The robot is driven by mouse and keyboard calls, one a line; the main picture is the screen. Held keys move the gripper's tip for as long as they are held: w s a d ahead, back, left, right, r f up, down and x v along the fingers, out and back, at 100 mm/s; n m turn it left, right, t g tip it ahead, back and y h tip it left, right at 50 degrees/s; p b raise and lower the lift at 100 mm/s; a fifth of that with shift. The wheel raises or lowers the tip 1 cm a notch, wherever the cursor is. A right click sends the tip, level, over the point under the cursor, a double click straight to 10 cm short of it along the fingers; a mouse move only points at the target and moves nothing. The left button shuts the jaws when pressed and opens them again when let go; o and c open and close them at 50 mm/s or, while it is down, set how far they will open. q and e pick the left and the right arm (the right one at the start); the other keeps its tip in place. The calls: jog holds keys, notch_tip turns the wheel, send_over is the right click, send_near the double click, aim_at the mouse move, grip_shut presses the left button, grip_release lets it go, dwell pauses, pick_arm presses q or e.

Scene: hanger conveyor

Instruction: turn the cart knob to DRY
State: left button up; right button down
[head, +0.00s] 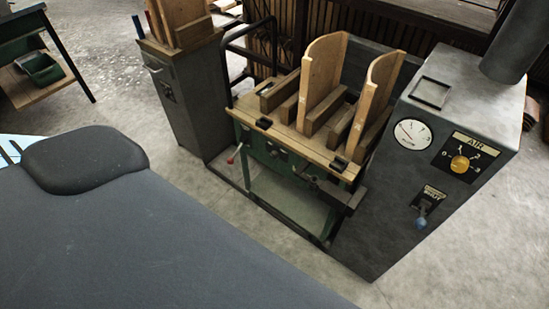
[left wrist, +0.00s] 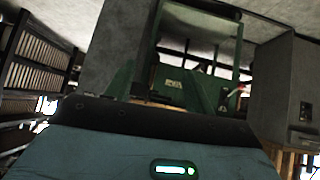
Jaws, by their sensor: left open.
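A yellow knob (head: 460,164) sits on a black dial plate marked AIR, on the front of a grey cabinet (head: 385,215) at the right. No DRY marking is readable in either view. A green frame with a wooden top (head: 246,112) stands left of the cabinet; a red-tipped lever (head: 234,157) sticks out from its front. In the left wrist view the green frame (left wrist: 205,92) is ahead. The dark front edge of my left gripper (left wrist: 150,115) runs along the bottom; its fingertips are not distinct, and nothing shows held. My right gripper is not in view.
The grey cabinet also has a round gauge (head: 412,134) and a blue-handled switch (head: 421,222). A narrower grey cabinet (head: 185,95) stands behind left. A green bench (head: 22,35) is at the far left. Bare concrete floor (head: 115,95) lies between them.

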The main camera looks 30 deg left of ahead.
pick_arm(q)
jog(key=w+a+f+b, duration=0.3)
jog(key=w+f+b, duration=0.2)
jog(key=f, duration=0.2)
jog(key=n+t+y+b, duration=0.3)
jog(key=t+b, duration=0.6)
jog(key=b, duration=1)
send_near(273, 157)
jog(key=w+h, duration=0.1)
jog(key=shift+w+a+r+n, duration=0.15)
jog(key=shift+a+n, duration=0.15)
jog(key=shift+a, duration=0.1)
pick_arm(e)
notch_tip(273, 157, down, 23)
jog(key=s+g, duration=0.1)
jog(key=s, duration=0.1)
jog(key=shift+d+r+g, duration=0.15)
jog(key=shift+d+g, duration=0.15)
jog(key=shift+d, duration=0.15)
